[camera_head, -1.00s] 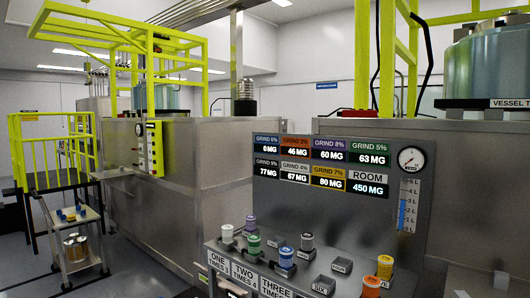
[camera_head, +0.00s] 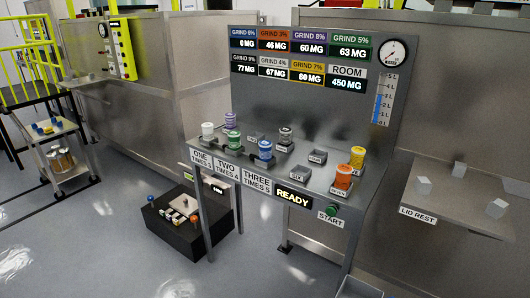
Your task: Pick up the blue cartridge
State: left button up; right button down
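Neither of my grippers shows in the head view.
White (camera_head: 208,131), purple (camera_head: 230,120), yellow (camera_head: 357,158) and orange (camera_head: 343,177) cartridges also stand on the console. A display panel (camera_head: 305,75) rises behind. A black box (camera_head: 185,222) sits on the floor at left. A lid rest shelf (camera_head: 460,200) is at right.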

aim_at(265, 146)
jog(key=i+j, duration=0.1)
jog(key=j, duration=0.3)
jog(key=i+j, duration=0.1)
jog(key=j, duration=0.3)
jog(key=i+j, duration=0.15)
jog(key=j, duration=0.25)
jog(key=i+j, duration=0.1)
jog(key=j, duration=0.3)
jog(key=i+j, duration=0.2)
jog(key=i, duration=0.3)
jog(key=i+j+z, duration=0.1)
jog(key=i, duration=0.4)
jog(key=i+l, duration=0.6)
jog(key=i, duration=0.15)
